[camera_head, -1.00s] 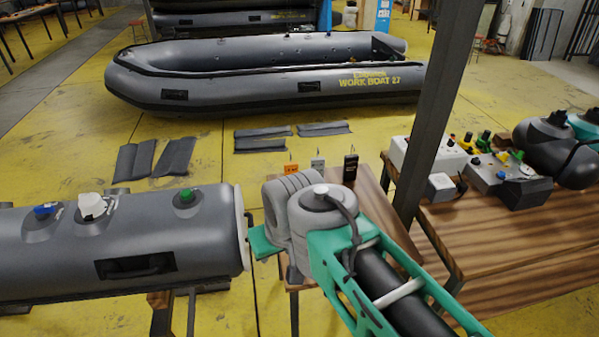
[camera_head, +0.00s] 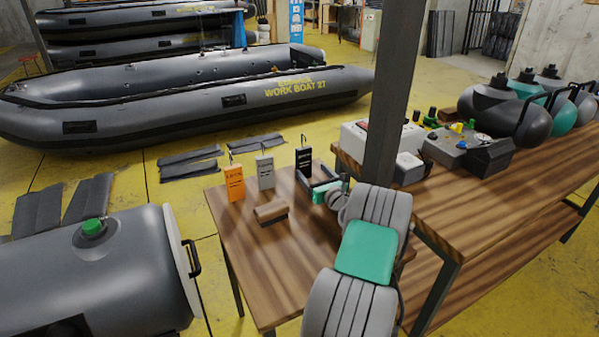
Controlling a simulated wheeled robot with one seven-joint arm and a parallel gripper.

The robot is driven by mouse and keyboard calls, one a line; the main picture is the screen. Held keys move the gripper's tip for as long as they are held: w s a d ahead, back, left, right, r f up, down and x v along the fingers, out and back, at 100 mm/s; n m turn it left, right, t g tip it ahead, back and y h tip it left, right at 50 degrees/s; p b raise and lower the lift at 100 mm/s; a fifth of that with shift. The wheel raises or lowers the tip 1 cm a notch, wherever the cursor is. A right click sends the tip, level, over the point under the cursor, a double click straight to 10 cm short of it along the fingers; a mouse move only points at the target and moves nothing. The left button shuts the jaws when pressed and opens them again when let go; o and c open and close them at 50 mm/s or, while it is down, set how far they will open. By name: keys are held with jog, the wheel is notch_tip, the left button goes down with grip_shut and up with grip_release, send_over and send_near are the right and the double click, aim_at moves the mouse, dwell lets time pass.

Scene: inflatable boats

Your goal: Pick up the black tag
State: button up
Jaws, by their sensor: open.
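The black tag (camera_head: 303,159) stands upright near the far edge of the small wooden table (camera_head: 240,262), with a thin wire loop on top. My gripper (camera_head: 312,177) is open just in front of the black tag, its dark fingers reaching toward the tag's lower part. The tag's lower edge is partly hidden by the fingers, and I cannot tell whether they touch it. To its left stand a grey tag (camera_head: 265,173) and an orange tag (camera_head: 233,183), both upright with wire loops.
A small wooden block (camera_head: 270,212) lies in front of the tags. A dark post (camera_head: 393,95) rises close to the right of my arm. A larger bench (camera_head: 480,205) with control boxes stands right. A grey cylinder (camera_head: 110,270) is at left.

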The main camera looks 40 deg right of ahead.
aim_at(305, 166)
jog(key=x, duration=0.6)
jog(key=shift+w+a, duration=0.2)
jog(key=shift+w, duration=0.15)
jog(key=shift+c, duration=0.5)
jog(key=c, duration=1.4)
